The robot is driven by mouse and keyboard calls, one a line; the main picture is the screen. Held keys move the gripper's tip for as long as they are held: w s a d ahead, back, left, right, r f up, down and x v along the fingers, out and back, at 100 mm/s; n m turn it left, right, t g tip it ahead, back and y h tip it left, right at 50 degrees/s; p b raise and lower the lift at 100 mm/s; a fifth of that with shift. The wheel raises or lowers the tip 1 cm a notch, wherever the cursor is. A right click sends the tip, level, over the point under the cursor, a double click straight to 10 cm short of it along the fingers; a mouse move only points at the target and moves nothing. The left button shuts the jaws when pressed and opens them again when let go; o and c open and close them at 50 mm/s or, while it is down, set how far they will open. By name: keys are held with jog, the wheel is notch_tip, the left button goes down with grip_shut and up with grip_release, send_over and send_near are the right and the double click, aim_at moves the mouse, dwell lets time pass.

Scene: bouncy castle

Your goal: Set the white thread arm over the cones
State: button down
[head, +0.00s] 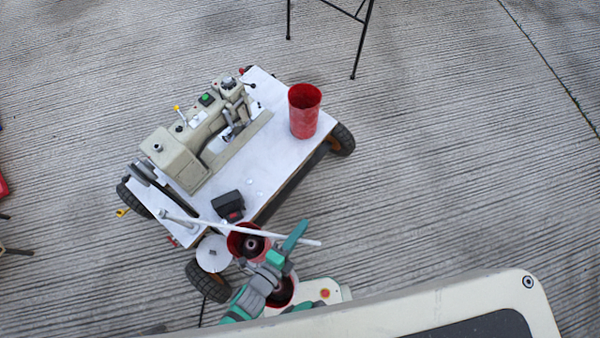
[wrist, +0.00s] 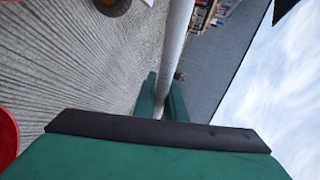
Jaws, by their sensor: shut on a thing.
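The white thread arm (head: 225,228) is a thin rod. It runs from a post at the left end of the wheeled sewing table to a free end past my gripper. In the wrist view the thread arm (wrist: 175,50) passes between the green fingers of my gripper (wrist: 160,98). In the head view my gripper (head: 292,242) is shut on the rod near its free end. One red cone (head: 236,246) with a dark centre sits beneath the rod. A second red cone (head: 282,293) is nearer my body, partly hidden by my gripper and wrist.
A beige sewing machine (head: 180,157) stands on the white table top (head: 280,145). A tall red cup (head: 304,112) is at its right, and a black box (head: 228,204) near its front edge. A white disc (head: 213,254) lies left of the cones. The concrete floor at right is clear.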

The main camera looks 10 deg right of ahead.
jog(key=c, duration=1.8)
grip_release()
jog(key=shift+s+f, duration=0.1)
jog(key=shift+s, duration=0.15)
jog(key=shift+w, duration=0.1)
jog(key=v, duration=1.1)
jog(key=shift+w, duration=0.1)
jog(key=d+r+n+t+y, duration=0.1)
jog(key=r+n+y, duration=0.2)
jog(key=r+n, duration=0.2)
jog(key=w+d+r+n+t+y, duration=0.1)
jog(key=r+n, duration=0.4)
jog(key=n, duration=0.7)
jog(key=w+d+r+n+t+y, duration=0.1)
jog(key=d+r+n+t+y, duration=0.1)
jog(key=r+n+y, duration=0.3)
jog(key=shift+w+n+t+y, duration=0.1)
jog(key=shift+n+t+y, duration=0.4)
jog(key=shift+n, duration=1.2)
